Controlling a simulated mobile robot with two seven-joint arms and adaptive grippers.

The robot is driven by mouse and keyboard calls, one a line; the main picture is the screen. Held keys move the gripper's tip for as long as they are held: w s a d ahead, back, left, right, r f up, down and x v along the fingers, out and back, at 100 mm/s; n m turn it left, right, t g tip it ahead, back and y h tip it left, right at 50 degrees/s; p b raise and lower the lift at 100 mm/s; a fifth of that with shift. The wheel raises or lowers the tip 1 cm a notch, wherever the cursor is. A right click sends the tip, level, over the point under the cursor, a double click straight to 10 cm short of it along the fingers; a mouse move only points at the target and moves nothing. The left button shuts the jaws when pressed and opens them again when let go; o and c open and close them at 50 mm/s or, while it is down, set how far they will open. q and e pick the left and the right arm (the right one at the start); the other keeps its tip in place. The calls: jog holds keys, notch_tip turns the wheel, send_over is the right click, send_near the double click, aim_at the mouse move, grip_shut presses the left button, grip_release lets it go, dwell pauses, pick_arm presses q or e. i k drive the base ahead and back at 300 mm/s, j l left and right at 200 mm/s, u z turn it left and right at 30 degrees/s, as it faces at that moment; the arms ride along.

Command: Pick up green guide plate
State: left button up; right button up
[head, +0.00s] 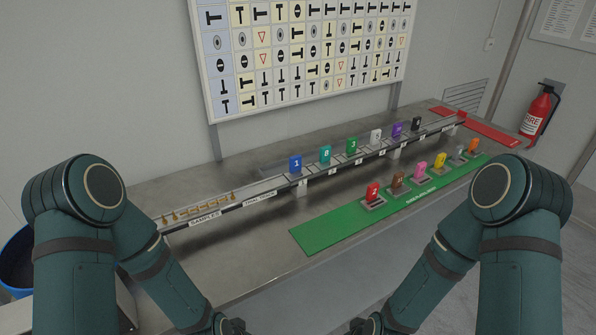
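The green guide plate (351,146), marked with what looks like a 3, stands upright in the long rack (262,196) on the steel bench. A teal plate (325,154) stands to its left and a white plate (376,137) to its right. My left gripper (234,326) and my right gripper (364,326) are at the bottom edge, well in front of the rack and apart from all plates. Their fingertips are small and partly cut off, so their opening is unclear.
A blue plate (295,164), a purple plate (398,130) and a black plate (417,126) also stand in the rack. A green mat (325,229) before it carries several coloured plates, including red (373,192). Small brass pieces (200,208) sit at the rack's left end.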

aim_at(351, 154)
jog(key=u, duration=0.5)
jog(key=l+u, duration=0.95)
jog(key=l, duration=0.4)
jog(key=k+l+u, duration=0.15)
jog(key=l, duration=0.3)
